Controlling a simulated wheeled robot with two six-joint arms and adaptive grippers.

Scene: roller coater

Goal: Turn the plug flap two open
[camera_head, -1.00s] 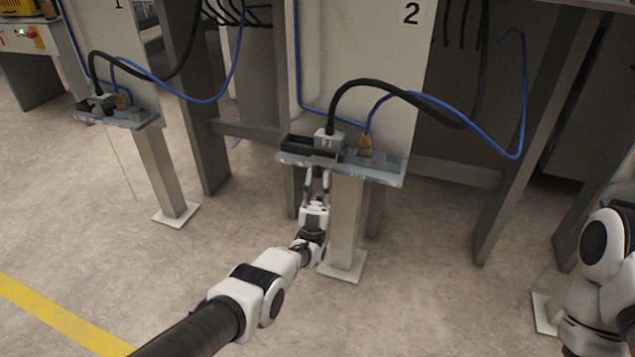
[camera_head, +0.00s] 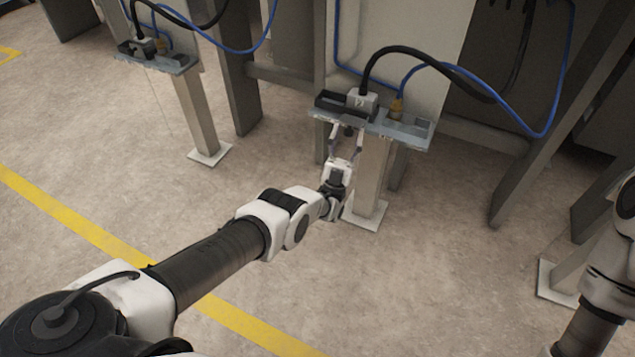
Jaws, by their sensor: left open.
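The plug marked 2 (camera_head: 362,102) is a light grey block with a thick black cable, seated on the metal shelf (camera_head: 412,131) of station two. A black open-topped holder (camera_head: 332,104) sits to its left. I cannot make out the flap clearly at this size. My left gripper (camera_head: 346,138) points up from below at the shelf's front edge, under the plug and holder. Its two fingers are spread apart with nothing visible between them. Whether the fingertips touch anything is unclear. My right arm shows at the right edge, its gripper out of view.
A brass-coloured connector (camera_head: 397,108) with a blue cable (camera_head: 505,100) stands right of the plug. A metal post (camera_head: 370,178) supports the shelf just right of my left gripper. A similar shelf (camera_head: 172,62) stands further left. The floor in front is clear.

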